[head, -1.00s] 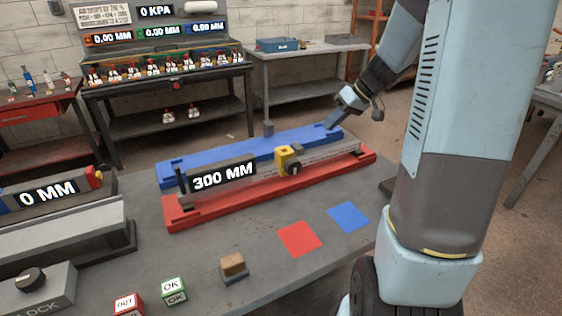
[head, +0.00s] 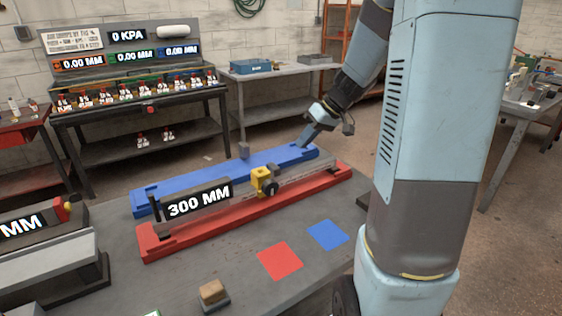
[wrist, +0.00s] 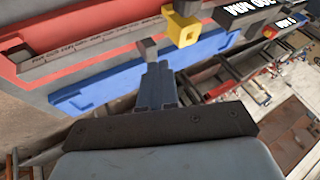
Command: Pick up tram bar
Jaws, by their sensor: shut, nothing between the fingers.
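The grey ruled bar (head: 300,176), which looks like the tram bar, lies lengthwise along a red tray (head: 215,217) on the bench. It carries a yellow slider (head: 261,180) with a dark knob and a "300 MM" readout (head: 198,200). In the wrist view the ruled bar (wrist: 85,48) and the slider (wrist: 182,27) lie beyond the fingertips. My gripper (head: 305,140) is shut and empty over the right end of the blue tray (head: 230,174), apart from the bar. Its closed fingers (wrist: 157,88) also show in the wrist view, pointing toward the blue tray.
Another gauge (head: 35,215) stands at left. Bare bench surrounds the squares.

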